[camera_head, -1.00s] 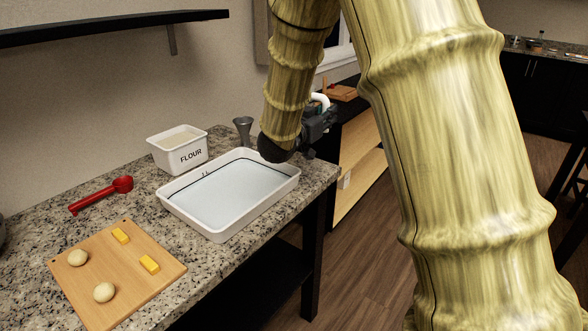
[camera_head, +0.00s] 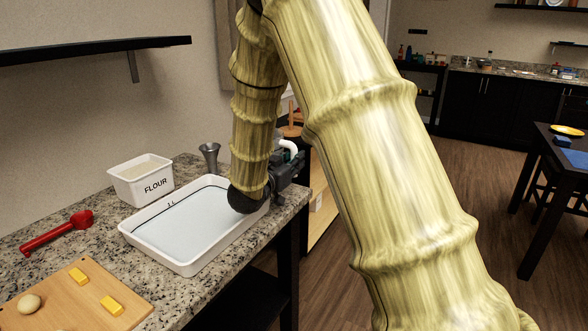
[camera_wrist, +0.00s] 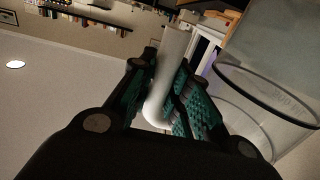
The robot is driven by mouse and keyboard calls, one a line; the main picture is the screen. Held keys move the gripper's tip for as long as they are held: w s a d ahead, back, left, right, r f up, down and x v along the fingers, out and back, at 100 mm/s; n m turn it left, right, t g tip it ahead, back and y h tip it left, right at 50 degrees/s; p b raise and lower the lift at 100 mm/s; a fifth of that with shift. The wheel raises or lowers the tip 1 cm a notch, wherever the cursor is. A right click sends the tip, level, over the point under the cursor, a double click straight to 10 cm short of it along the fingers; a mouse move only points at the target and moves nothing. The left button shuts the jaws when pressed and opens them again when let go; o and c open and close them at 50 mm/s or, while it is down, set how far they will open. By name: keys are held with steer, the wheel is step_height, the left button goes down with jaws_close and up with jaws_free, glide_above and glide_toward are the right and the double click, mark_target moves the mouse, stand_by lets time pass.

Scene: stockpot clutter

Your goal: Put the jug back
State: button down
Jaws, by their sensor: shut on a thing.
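The jug is a clear vessel with a dark rim and a marking on its wall; its body (camera_wrist: 262,100) fills the right of the wrist view and appears tilted in the picture. Its white handle (camera_wrist: 172,68) lies between the teal-padded fingers of my gripper (camera_wrist: 166,92), which is shut on it. In the head view the white handle (camera_head: 288,147) shows just above my gripper (camera_head: 284,172), past the counter's far right end. The jug's body is hidden there behind my arm and gripper. I cannot tell what lies beneath the jug.
A white tray of pale liquid (camera_head: 180,266) stands on the granite counter (camera_head: 95,222), close to my wrist. A flour tub (camera_head: 130,196), metal funnel (camera_head: 210,156), red scoop (camera_head: 55,234) and wooden board (camera_head: 75,312) are also there. Open floor (camera_head: 470,200) lies right, before a dark table (camera_head: 545,180).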

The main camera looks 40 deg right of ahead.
step_height(320, 180, down, 2)
steer(key=shift+w+f, duration=0.1)
steer(key=shift+f, duration=0.1)
steer(key=shift+r, duration=0.1)
steer(key=c, duration=1.4)
jaws_free()
steer(key=shift+o, duration=0.2)
steer(key=shift+s+a, duration=0.25)
steer(key=shift+a, duration=0.2)
steer(key=v, duration=1.1)
